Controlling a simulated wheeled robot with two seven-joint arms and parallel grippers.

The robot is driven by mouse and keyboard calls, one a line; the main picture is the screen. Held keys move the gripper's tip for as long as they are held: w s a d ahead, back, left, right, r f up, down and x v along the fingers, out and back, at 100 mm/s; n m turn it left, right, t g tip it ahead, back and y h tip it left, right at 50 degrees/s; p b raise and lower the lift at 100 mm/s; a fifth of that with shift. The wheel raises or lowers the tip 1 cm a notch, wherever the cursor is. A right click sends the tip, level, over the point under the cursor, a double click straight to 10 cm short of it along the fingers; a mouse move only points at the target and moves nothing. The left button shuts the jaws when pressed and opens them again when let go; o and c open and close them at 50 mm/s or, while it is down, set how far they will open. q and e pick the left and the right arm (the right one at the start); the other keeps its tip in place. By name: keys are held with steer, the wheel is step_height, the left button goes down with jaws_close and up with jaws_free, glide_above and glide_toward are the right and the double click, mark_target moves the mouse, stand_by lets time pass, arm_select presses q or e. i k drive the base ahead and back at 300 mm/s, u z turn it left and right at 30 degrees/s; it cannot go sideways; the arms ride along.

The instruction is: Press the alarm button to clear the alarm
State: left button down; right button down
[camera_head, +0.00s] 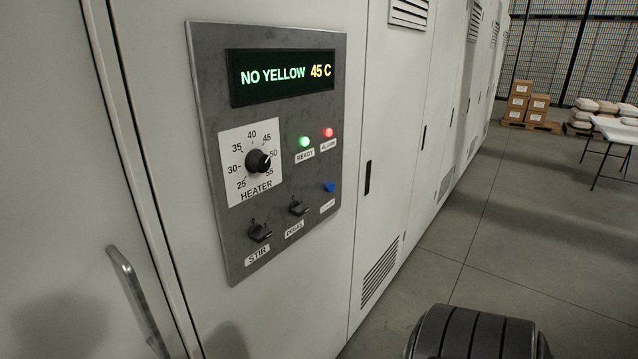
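A grey control panel (222,135) is mounted on a white cabinet, left of the picture's middle. Its display (283,76) reads "NO YELLOW" in green and "45 C" in yellow. The red ALARM lamp (328,133) is lit. The green READY lamp (304,142) beside it is lit too. A small blue button (329,187) sits below the lamps, above a white label too small to read. Nothing touches the button. Neither of my grippers shows. A black ribbed part, probably of my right arm, is at the bottom right edge, apart from the panel.
The HEATER knob (258,161) is left of the blue button. The STIR switch (260,233) and another switch (298,208) are below. A metal handle (138,300) juts out at lower left. Boxes (518,103) and a white table (615,130) stand far right; the floor between is clear.

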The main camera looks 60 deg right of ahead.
mark_target(329, 186)
steer(key=z, duration=0.5)
steer(key=i, duration=0.8)
steer(key=z, duration=0.7)
